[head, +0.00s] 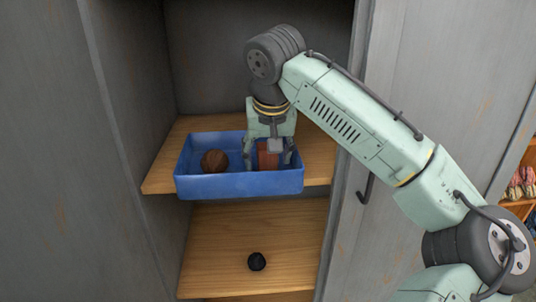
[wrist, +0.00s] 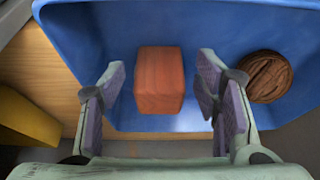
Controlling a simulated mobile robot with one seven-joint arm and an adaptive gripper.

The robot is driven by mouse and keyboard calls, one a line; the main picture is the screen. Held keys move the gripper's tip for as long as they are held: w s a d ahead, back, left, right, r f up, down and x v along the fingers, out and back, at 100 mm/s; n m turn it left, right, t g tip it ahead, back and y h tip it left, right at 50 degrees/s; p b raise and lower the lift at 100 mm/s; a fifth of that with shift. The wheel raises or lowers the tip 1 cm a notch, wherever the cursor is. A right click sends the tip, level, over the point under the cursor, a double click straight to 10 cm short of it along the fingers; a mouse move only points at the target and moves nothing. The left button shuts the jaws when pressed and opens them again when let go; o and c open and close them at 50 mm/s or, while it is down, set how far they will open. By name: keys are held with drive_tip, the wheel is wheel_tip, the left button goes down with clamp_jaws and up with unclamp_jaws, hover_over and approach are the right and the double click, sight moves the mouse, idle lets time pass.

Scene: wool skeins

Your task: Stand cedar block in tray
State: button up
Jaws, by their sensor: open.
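The blue tray (head: 238,186) sits on the upper wooden shelf of a grey cabinet; it also fills much of the wrist view (wrist: 110,25). The reddish-brown cedar block (head: 267,160) is in the tray's right part. In the wrist view the block (wrist: 160,80) appears to stand upright on the tray floor. My gripper (head: 269,162) is open and reaches down into the tray, with its fingers on either side of the block. In the wrist view there is a visible gap between each finger and the block. The gripper partly hides the block in the head view.
A brown, grooved round thing (head: 214,161) lies in the tray's left part; it shows at right in the wrist view (wrist: 268,76). A yellow thing (wrist: 25,118) lies outside the tray. A small black thing (head: 257,261) is on the lower shelf. Cabinet walls flank the tray closely.

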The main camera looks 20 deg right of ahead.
drive_tip(key=v, duration=1.2)
drive_tip(key=shift+r+b, duration=0.15)
drive_tip(key=shift+b, duration=0.2)
